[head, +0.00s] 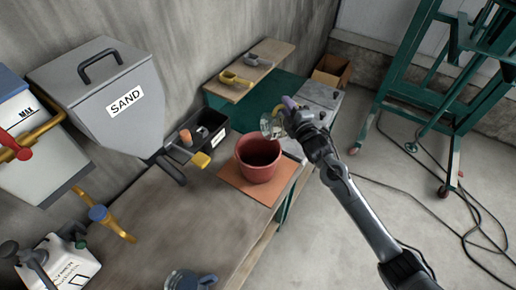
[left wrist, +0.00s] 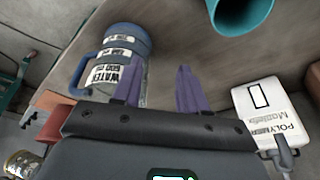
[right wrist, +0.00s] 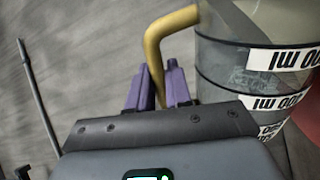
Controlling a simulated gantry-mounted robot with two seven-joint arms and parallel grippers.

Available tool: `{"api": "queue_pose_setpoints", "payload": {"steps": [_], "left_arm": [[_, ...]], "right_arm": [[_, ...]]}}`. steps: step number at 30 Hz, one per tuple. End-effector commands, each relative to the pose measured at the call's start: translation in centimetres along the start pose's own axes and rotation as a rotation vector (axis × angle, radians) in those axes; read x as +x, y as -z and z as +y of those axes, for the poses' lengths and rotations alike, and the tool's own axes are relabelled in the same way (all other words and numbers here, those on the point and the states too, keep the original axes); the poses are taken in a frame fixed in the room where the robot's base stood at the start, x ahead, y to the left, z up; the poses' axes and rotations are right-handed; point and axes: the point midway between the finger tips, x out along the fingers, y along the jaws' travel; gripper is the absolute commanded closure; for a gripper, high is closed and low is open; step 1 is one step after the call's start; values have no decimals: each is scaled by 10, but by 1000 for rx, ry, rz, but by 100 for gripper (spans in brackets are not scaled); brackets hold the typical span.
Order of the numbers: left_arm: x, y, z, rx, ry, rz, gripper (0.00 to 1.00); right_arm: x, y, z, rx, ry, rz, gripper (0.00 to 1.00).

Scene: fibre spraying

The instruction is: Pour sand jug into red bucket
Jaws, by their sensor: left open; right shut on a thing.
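The red bucket (head: 258,165) stands upright on an orange mat (head: 233,180) near the bench edge. My right gripper (head: 291,108) is shut on the yellow handle (right wrist: 167,28) of a clear jug (head: 269,125), which I take as the sand jug. The jug is held beside and above the bucket's far right rim. White volume bands show on the jug (right wrist: 262,85) in the right wrist view; its contents and exact tilt are unclear. My left gripper (left wrist: 158,85) is open and empty over the bench, close to a blue-lidded water jug (left wrist: 118,55). It is not visible in the head view.
The grey SAND hopper (head: 110,95) hangs at the left, with a dark bin (head: 208,125) between it and the bucket. A white polymer jug (head: 65,262) stands at the lower left. A green frame (head: 400,85) and cables lie right, beyond open floor.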

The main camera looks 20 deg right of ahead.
Motion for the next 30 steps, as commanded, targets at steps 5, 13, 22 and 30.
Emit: {"api": "queue_pose_setpoints", "payload": {"steps": [5,13,22,30], "left_arm": [[-3,1,1,-4,-3,1,57],[-5,2,3,-13,-11,2,57],[-7,3,2,-11,-9,2,57],[-9,3,0,-1,-1,0,57]], "right_arm": [[0,6,5,-24,-7,1,100],[0,13,6,-61,-7,1,100],[0,19,7,-102,-6,1,100],[0,24,9,-139,-7,0,100]]}}
